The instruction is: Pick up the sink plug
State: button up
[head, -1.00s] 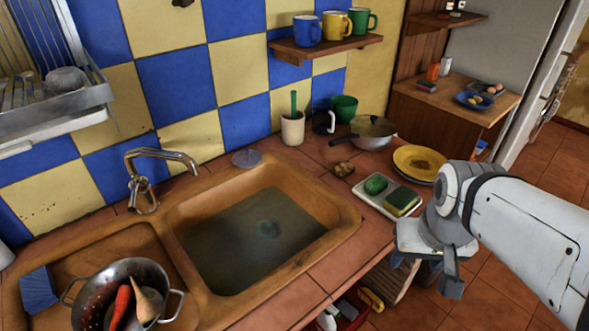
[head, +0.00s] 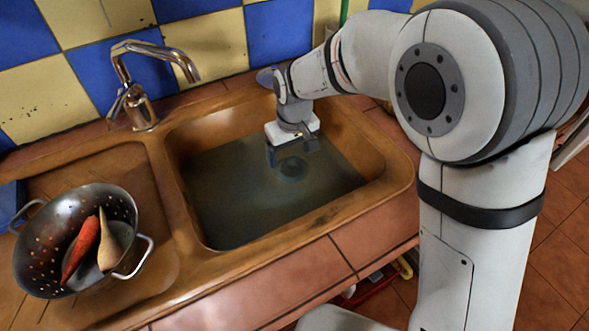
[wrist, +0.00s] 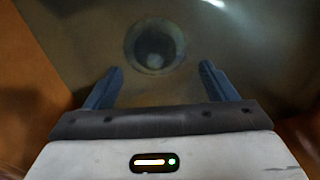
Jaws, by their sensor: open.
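The sink basin (head: 225,229) holds murky water. At its bottom is a round, dark drain fitting (head: 292,168), blurred by the water. In the wrist view the fitting (wrist: 155,46) shows a pale ring around a dark middle with a lighter spot; I take this spot to be the sink plug, but cannot be sure. My gripper (head: 291,152) is inside the basin, just above and behind the fitting. In the wrist view my gripper (wrist: 167,70) is open and empty. The fitting lies ahead of its fingertips, between their lines. I cannot tell whether the fingers touch the water.
The tap (head: 140,95) stands at the back left of the basin. A colander (head: 40,245) with a carrot (head: 80,250) and a pale root (head: 108,240) sits on the drainboard. The basin's walls (head: 222,121) surround my gripper.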

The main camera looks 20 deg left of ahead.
aim_at(292, 164)
jog(key=f, duration=0.4)
jog(key=w+f+b, duration=0.1)
jog(key=f, duration=0.1)
jog(key=shift+c, duration=0.2)
jog(key=c, duration=1)
